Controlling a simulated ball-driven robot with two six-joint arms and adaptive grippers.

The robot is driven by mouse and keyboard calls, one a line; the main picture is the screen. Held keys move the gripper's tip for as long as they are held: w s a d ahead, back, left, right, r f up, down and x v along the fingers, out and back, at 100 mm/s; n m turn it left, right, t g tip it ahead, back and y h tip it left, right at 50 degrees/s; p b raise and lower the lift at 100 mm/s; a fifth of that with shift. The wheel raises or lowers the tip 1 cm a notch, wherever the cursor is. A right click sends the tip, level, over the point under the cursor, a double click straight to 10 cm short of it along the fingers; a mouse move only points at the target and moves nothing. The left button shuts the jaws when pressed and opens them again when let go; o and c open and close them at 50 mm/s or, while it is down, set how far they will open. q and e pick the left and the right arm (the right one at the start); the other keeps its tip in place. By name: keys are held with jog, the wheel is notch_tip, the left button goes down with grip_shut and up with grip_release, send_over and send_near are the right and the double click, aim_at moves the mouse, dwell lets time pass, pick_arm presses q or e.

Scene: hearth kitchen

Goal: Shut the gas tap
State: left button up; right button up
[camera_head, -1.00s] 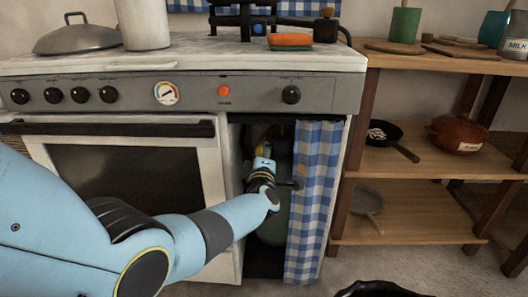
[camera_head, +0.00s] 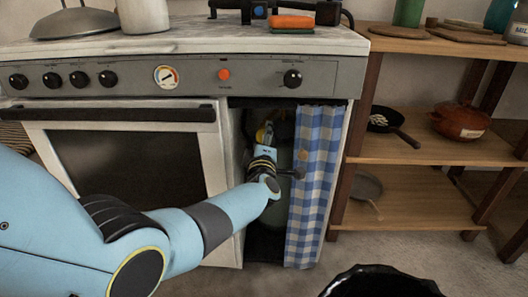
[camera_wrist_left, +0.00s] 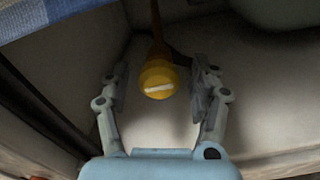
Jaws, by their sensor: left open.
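The gas tap is a round yellow knob (camera_wrist_left: 158,80) with a pale bar across it, lying nearly level in the left wrist view. A dark orange-brown stem or pipe runs up from it. In the head view a bit of yellow (camera_head: 262,132) shows at the tip of my left arm, inside the open compartment beside the oven. My left gripper (camera_wrist_left: 159,88) is open, with a finger on each side of the knob and a gap at both sides. In the head view my own wrist hides most of the gripper. My right gripper is out of view.
A blue checked curtain (camera_head: 318,185) hangs at the compartment's right, close to my wrist. A greenish cylinder (camera_head: 275,213) stands behind my arm. The oven door (camera_head: 130,160) is at the left, wooden shelves (camera_head: 410,205) at the right. A black glossy rim (camera_head: 382,282) shows at the bottom.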

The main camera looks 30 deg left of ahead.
pick_arm(q)
jog(key=v, duration=1)
jog(key=shift+s+d, duration=0.25)
jog(key=shift+s, duration=0.1)
jog(key=s+f+m+g+h+p, duration=0.2)
jog(key=s+f+m+p, duration=0.15)
jog(key=s+f, duration=0.5)
jog(key=s+f+m+g+h+p, duration=0.25)
jog(key=s+f+m, duration=0.25)
jog(key=s, duration=0.7)
jog(key=s+f+m+g+h+p, duration=0.2)
jog(key=s+f+m+g+p, duration=0.15)
jog(key=s+f, duration=0.45)
jog(key=s+a+f+m+g+p, duration=0.1)
jog(key=s+m+g, duration=0.3)
jog(key=s, duration=1)
jog(key=s+a+f+m+g+p, duration=0.1)
jog(key=s+a+f+m+g, duration=0.1)
jog(key=s, duration=1.3)
notch_tip(320, 180, down, 2)
jog(key=shift+a+f+m+g, duration=0.2)
jog(key=shift+m+g, duration=0.7)
jog(key=shift+m, duration=0.3)
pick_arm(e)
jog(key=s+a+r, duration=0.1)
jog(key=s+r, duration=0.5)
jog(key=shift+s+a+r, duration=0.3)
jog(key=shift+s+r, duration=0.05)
